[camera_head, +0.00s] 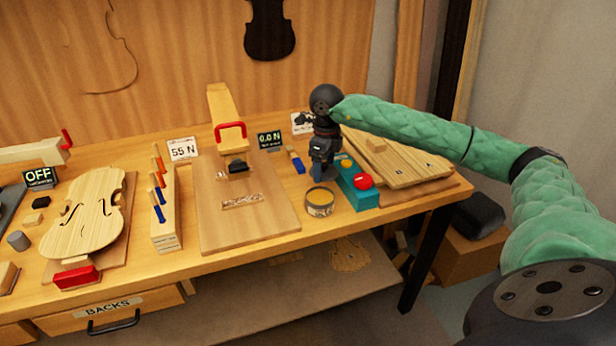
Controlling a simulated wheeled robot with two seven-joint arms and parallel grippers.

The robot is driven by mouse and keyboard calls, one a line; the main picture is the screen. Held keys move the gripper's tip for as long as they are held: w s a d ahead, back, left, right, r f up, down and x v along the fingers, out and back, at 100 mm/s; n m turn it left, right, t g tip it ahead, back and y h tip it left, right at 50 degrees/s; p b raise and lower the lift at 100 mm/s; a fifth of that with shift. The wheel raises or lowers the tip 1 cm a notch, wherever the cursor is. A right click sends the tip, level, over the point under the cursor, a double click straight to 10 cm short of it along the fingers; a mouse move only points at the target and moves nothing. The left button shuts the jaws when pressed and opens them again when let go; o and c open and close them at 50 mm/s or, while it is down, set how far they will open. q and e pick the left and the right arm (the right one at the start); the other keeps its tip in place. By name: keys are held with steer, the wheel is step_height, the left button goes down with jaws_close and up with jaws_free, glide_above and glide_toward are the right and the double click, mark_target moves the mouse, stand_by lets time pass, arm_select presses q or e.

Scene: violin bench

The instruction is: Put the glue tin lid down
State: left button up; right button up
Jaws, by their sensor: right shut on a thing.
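The glue tin (320,209) stands on the bench near its front edge, a short round tin with a label and an amber top showing. My right gripper (319,177) points down just behind and above the tin, beside the teal box. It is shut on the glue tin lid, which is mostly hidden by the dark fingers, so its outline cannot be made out. My left gripper is not in view.
A teal box (362,198) with a red button stands right of the tin. Left are a wooden board (240,222), a tool rack (164,213) and a violin plate (88,222). Bare bench shows around the tin.

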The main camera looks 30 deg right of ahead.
steer(key=p, duration=0.1)
glide_above(308, 188)
step_height(308, 188, down, 3)
steer(key=shift+r, duration=0.1)
steer(key=shift+s+f+p, duration=0.15)
steer(key=shift+f+p, duration=0.35)
steer(key=shift+f, duration=0.8)
steer(key=shift+f+p, duration=0.35)
steer(key=shift+f, duration=0.45)
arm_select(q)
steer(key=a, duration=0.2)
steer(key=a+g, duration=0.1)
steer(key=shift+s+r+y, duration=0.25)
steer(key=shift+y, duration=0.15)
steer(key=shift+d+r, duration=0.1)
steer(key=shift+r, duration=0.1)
arm_select(e)
steer(key=shift+f, duration=0.15)
steer(key=o, duration=1)
steer(key=shift+c, duration=0.2)
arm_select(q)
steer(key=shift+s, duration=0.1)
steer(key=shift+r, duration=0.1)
